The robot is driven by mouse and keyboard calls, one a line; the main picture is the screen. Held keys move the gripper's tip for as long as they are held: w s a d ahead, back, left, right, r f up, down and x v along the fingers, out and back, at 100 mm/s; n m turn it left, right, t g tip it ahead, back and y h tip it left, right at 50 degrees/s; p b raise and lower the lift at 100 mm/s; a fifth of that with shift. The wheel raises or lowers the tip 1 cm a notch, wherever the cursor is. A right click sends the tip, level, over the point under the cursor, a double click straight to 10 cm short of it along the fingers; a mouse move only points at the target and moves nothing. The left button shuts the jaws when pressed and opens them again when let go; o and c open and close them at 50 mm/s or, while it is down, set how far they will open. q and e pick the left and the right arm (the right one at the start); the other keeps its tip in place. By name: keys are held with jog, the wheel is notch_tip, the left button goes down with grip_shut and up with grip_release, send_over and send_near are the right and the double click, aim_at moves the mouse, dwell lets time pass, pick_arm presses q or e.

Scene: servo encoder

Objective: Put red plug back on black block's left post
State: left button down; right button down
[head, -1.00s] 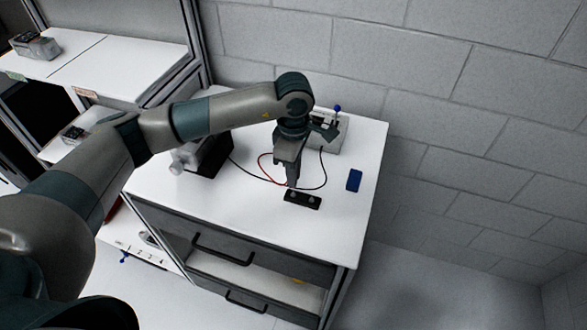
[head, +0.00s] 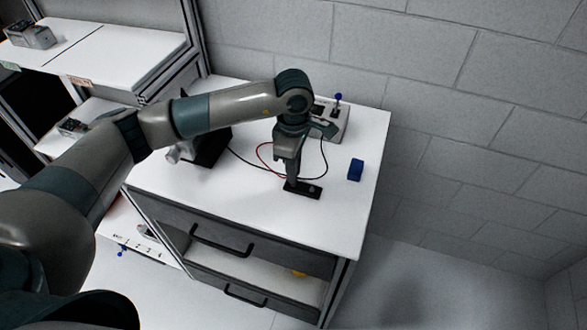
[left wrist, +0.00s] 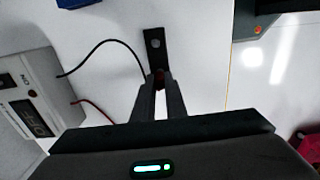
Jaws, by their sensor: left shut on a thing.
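The black block (head: 312,191) lies flat near the front of the white table top, and it also shows in the left wrist view (left wrist: 154,42). A round post shows on its far end in the left wrist view. My left gripper (head: 291,183) points down at the block's left end, its fingers hiding the left post. In the left wrist view the fingers (left wrist: 159,80) are shut on the red plug (left wrist: 158,72), of which only a little shows. The plug is at the block's near end; I cannot tell whether it is seated on the post. My right gripper is out of view.
A red wire (head: 259,152) and black wires (head: 326,165) curve over the table behind the block. A light box with a blue-tipped lever (head: 337,98) stands at the back. A blue block (head: 356,170) lies to the right. The front right of the table is clear.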

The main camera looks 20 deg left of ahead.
pick_arm(q)
jog(key=shift+b, duration=0.8)
dwell(0.9)
jog(key=shift+b, duration=0.6)
dwell(0.9)
jog(key=shift+f, duration=0.15)
dwell(0.6)
jog(key=c, duration=1.7)
grip_release()
jog(key=shift+r+p, duration=0.55)
jog(key=shift+r, duration=2.95)
